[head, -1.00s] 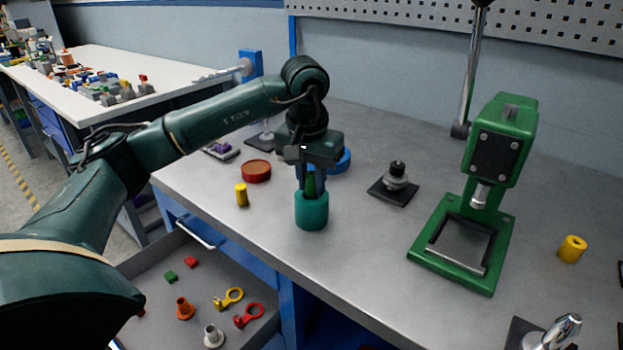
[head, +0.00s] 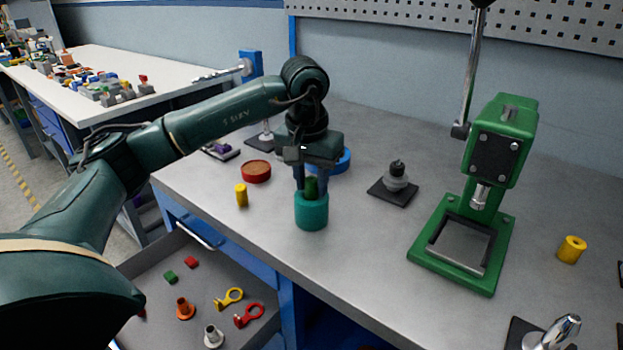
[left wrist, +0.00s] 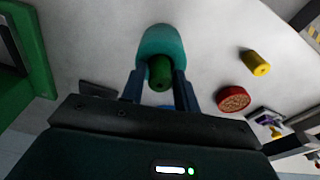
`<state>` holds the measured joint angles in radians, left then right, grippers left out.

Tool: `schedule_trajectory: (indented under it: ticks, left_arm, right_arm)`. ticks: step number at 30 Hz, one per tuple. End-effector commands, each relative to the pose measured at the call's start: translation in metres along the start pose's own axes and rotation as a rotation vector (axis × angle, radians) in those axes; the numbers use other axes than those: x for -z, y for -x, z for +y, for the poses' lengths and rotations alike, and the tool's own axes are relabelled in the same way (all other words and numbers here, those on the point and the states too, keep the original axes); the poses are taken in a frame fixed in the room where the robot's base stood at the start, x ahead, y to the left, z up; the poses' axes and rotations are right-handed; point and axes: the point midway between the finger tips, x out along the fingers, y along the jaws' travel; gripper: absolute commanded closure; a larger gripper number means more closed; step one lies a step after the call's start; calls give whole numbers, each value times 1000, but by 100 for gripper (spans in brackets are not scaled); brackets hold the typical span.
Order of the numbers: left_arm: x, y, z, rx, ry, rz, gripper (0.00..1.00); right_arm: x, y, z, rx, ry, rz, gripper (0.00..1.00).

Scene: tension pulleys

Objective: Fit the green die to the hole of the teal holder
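The teal holder (head: 312,214) stands upright on the grey workbench near its front edge. The green die (head: 311,187) is upright at the holder's top, its lower part hidden inside the hole. In the left wrist view the die (left wrist: 160,72) shows against the holder (left wrist: 160,42). My left gripper (head: 311,190) points down over the holder. Its fingers stand on either side of the die with narrow gaps, so it looks open around it. My right gripper is not in view.
A red round dish (head: 256,172) and a yellow cylinder (head: 241,195) stand left of the holder. An open drawer (head: 200,318) lies below the bench edge.

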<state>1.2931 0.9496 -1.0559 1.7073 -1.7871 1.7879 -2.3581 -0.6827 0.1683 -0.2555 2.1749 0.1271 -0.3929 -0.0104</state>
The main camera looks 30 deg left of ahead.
Motion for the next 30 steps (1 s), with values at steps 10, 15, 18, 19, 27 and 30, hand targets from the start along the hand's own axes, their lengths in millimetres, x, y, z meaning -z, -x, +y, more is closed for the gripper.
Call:
schedule_trajectory:
  ticks: [10,15,18,19,27,30]
  left_arm:
    - [0,0,0,0,0,0,53]
    - [0,3,0,0,0,0,53]
    - [1,10,0,0,0,0,53]
    - [2,12,0,0,0,0,53]
    - [4,34,0,0,0,-1,53]
    - [5,38,0,0,0,-1,53]
  right_arm:
    - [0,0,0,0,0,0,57]
    - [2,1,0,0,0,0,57]
    - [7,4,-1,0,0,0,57]
    - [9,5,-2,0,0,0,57]
    - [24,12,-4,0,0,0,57]
    - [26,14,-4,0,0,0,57]
